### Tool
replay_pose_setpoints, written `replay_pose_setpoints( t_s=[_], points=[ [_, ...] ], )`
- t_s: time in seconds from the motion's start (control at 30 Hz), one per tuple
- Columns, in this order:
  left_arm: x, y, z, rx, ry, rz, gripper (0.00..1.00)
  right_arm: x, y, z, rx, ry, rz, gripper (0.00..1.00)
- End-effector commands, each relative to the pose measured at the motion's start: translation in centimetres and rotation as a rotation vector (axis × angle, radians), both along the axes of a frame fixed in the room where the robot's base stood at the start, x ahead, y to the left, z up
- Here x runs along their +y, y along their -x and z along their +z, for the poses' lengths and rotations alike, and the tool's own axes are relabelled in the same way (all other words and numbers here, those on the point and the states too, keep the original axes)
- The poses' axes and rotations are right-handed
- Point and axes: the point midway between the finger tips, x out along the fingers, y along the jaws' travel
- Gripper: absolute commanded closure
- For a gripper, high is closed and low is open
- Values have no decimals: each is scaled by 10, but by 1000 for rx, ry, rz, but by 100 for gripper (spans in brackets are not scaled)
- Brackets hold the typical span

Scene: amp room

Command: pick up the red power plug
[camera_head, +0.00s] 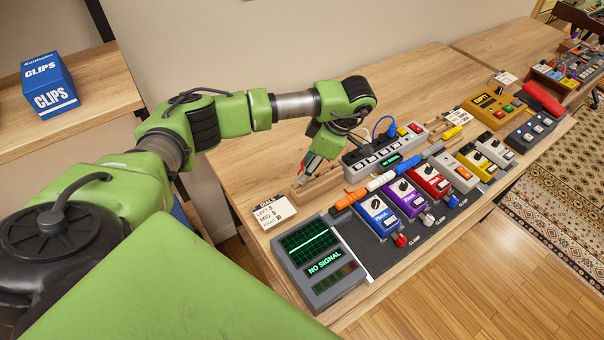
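My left gripper (308,170) points down over the wooden holder (320,187) at the left end of the power strip. A small red piece (309,158) shows at its fingers. I cannot tell whether this is the red power plug, or whether the fingers are open or closed on it. The light power strip (412,143) lies behind the pedal row, with a blue plug (391,132) and a dark plug standing in it, a red switch at its right end and a small green screen. My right gripper is out of view.
Blue (377,216), purple (407,198) and red (431,181) pedals line the front edge. The wooden tabletop (255,165) behind my gripper is clear.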

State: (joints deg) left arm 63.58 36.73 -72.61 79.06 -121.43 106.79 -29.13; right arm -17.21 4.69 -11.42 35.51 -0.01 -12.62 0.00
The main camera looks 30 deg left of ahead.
Motion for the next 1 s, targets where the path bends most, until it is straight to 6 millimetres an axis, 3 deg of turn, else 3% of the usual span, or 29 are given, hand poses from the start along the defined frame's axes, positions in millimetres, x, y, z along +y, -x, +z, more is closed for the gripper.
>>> replay_pose_setpoints(
  t_s=[0.03,0.2,0.47,0.6,1.0],
  points=[
    [5,3,-2,5,-1,2,65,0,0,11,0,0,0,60],
    [10,4,-22,1,-1,0,65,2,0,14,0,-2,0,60],
    [11,4,-25,-1,1,0,65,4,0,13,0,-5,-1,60],
    [11,4,-25,-1,1,0,100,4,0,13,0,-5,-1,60],
    [11,4,-24,-2,0,0,100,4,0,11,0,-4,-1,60]
  ],
)
